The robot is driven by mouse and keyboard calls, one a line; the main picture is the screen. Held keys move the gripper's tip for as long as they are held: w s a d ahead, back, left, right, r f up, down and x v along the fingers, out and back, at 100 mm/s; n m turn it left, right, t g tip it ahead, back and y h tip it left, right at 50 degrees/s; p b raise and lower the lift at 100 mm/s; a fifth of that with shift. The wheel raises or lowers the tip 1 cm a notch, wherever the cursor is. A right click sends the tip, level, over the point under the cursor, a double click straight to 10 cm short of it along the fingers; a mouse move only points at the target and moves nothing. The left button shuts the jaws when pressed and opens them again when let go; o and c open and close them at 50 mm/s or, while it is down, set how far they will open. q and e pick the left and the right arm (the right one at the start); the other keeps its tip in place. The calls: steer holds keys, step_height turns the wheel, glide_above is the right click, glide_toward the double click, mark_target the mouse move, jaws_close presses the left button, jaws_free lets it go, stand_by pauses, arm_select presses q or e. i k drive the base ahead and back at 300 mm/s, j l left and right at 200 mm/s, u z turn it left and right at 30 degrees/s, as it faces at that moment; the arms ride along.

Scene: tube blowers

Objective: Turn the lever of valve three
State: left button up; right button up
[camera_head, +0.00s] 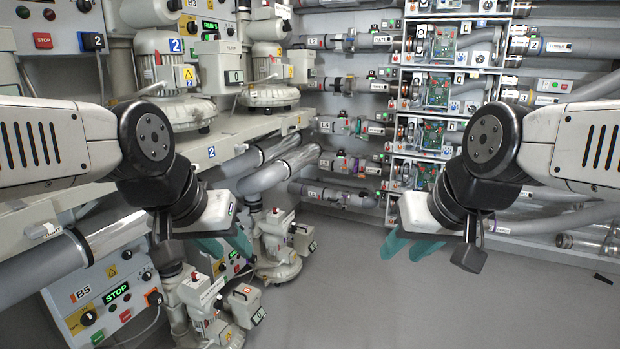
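I cannot make out a label for valve three, so I cannot tell which lever is its own. Several pipes with valve-like fittings run along the back wall, such as the upper left pipe (345,42) and the middle left pipe (345,126). More labelled pipes, such as the one marked TOWER (562,46), are on the right. My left gripper (226,245) has teal fingers spread apart, empty, in front of the left machines. My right gripper (409,246) also has its teal fingers apart and empty, in front of the back wall. Neither touches a valve.
Blower units, such as the one at upper left (165,70), stand on a grey bench (225,140). A control box marked B5 (110,295) reads STOP. A rack of circuit boards (445,90) stands at the back. The grey floor (350,290) between is clear.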

mark_target(285, 28)
steer(key=i+l+u, duration=0.2)
steer(key=i, duration=0.55)
steer(key=i+z, duration=0.1)
steer(key=i, duration=0.7)
